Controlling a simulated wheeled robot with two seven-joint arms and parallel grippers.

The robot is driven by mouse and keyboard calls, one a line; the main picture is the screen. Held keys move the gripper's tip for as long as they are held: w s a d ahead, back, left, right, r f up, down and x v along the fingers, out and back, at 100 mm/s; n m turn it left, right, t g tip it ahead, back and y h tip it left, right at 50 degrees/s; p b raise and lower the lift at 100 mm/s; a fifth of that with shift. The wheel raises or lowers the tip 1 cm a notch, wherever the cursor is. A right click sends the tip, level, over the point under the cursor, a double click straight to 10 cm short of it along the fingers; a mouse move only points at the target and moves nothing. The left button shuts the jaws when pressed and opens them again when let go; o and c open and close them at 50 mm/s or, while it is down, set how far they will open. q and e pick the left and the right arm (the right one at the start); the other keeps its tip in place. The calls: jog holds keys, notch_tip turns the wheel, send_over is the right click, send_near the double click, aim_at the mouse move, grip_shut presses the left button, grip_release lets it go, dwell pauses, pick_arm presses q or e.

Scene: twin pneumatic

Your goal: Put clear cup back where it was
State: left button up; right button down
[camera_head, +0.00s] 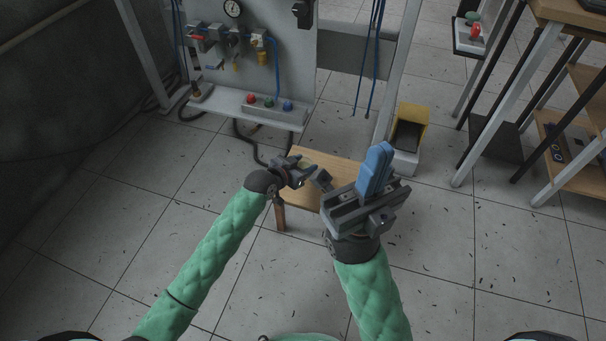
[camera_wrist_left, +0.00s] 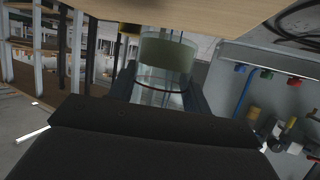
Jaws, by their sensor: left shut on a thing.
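The clear cup (camera_wrist_left: 163,72) shows in the left wrist view as a see-through cylinder with a pale greenish band. It sits between the dark fingers of my left gripper (camera_head: 314,172), which is shut on it. In the head view the cup is small and mostly hidden by the gripper, over the small wooden table (camera_head: 330,162). My right gripper (camera_head: 375,172) is to the right, at the table's right side, with blue upright pieces at its tip. Whether its jaws are open or shut is unclear.
A grey pneumatic panel (camera_head: 290,45) with valves, a gauge and blue hoses stands behind. Its shelf carries a box with coloured buttons (camera_head: 268,103). A shelving rack (camera_head: 565,95) is at far right.

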pick_arm(q)
jog(key=shift+f+b, duration=0.3)
jog(key=shift+f, duration=0.25)
notch_tip(320, 180, down, 3)
jog(key=shift+b, duration=0.65)
jog(key=shift+a, duration=0.1)
jog(key=o, duration=1.1)
